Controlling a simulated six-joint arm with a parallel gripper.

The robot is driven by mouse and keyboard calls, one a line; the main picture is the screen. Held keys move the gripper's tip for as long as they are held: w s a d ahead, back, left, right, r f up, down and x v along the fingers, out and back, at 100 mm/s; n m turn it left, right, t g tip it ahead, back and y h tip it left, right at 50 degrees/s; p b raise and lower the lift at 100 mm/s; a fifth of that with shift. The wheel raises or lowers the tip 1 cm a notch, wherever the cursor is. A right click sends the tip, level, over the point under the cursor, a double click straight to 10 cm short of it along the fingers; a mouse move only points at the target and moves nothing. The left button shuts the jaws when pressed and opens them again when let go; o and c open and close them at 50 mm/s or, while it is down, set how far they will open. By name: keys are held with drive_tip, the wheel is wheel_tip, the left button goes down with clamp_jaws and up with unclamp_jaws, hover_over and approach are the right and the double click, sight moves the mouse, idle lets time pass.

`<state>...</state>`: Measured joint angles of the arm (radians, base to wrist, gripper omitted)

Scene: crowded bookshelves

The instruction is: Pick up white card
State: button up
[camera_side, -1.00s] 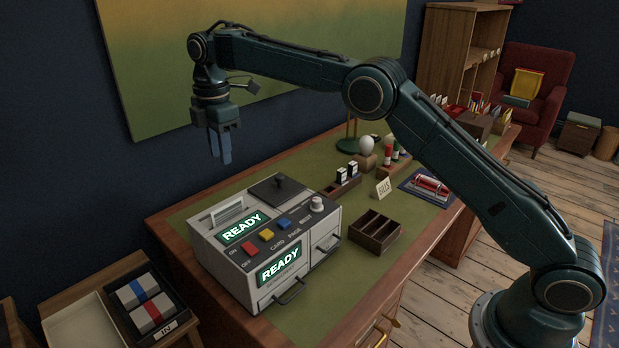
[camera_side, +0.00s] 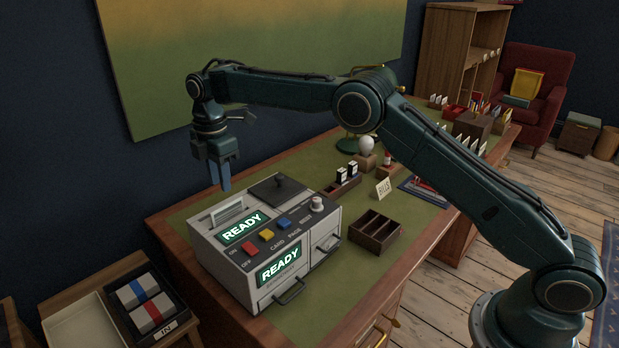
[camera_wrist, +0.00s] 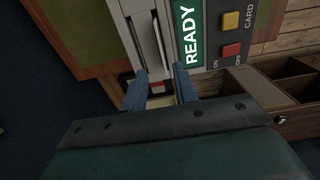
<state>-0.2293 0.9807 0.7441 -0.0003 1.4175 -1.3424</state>
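The white card (camera_side: 229,209) stands in a slot at the back left of the top of the grey machine (camera_side: 222,272). In the wrist view the card (camera_wrist: 152,45) shows nearly edge-on beside the green READY display (camera_wrist: 189,35). My gripper (camera_side: 220,187) hangs above the card, pointing down, with its blue fingers apart from it. In the wrist view the two blue fingers of my gripper (camera_wrist: 161,72) are spread, with nothing between them. The lower part of the card is hidden in the slot.
A wooden divided box (camera_side: 374,231) and a BILLS sign (camera_side: 383,188) stand to the right. A dark wall and a large picture (camera_side: 250,50) are behind.

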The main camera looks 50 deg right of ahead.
sight(227, 208)
drive_tip(key=shift+f, duration=1.9)
drive_tip(key=shift+s+d+f, duration=0.1)
drive_tip(key=shift+f, duration=1.2)
drive_tip(key=shift+s+d+f, duration=0.1)
drive_tip(key=shift+f, duration=1.2)
clamp_jaws()
